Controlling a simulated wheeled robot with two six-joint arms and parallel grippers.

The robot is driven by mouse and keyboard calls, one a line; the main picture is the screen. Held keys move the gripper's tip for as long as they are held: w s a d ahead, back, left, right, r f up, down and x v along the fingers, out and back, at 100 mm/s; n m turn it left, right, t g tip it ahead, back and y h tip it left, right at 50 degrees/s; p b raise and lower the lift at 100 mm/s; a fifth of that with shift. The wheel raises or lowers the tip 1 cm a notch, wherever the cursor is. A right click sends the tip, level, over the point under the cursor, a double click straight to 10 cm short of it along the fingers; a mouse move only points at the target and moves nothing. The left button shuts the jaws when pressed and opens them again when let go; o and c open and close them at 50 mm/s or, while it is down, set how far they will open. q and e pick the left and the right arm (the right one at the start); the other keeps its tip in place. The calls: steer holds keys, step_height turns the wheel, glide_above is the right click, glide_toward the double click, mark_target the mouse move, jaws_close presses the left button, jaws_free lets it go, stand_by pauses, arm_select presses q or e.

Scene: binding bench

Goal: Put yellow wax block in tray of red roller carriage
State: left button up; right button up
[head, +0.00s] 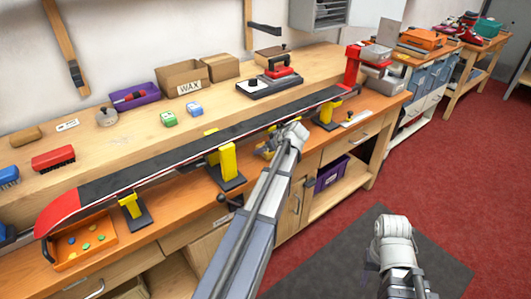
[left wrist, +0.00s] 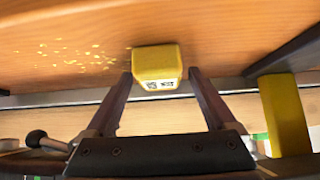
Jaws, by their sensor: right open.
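The yellow wax block (left wrist: 157,66) lies on the wooden bench top in the left wrist view, with a small dark-marked label on its near face. My left gripper (left wrist: 160,74) is open, its two fingertips at either side of the block's near end, with a gap visible at each side. In the head view my left wrist (head: 294,132) hides most of that spot. My right gripper (head: 392,224) is over the floor mat, away from the bench; its fingers are hard to make out. A red upright device with grey parts (head: 354,64) stands at the bench's far right; I cannot tell whether it is the roller carriage.
A long ski (head: 150,172) lies across yellow stands (head: 228,161) along the bench. One yellow stand (left wrist: 286,115) is close right of the block. Yellow crumbs (left wrist: 75,55) lie left of it. An orange tray (head: 98,246) sits at the bench's left.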

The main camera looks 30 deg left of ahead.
arm_select(q)
jaws_close()
stand_by(0.5)
steer(key=shift+d+r, duration=0.1)
steer(key=shift+s+d+r+p, duration=0.1)
steer(key=shift+d+r+p, duration=0.1)
steer(key=shift+p, duration=0.15)
step_height(320, 180, up, 7)
steer(key=p, duration=0.7)
steer(key=shift+d, duration=0.1)
steer(key=s+d, duration=0.3)
steer(key=d, duration=0.6)
steer(key=s+d, duration=0.4)
steer(key=d, duration=0.4)
steer(key=shift+s+d+f, duration=0.25)
steer(key=shift+d, duration=0.1)
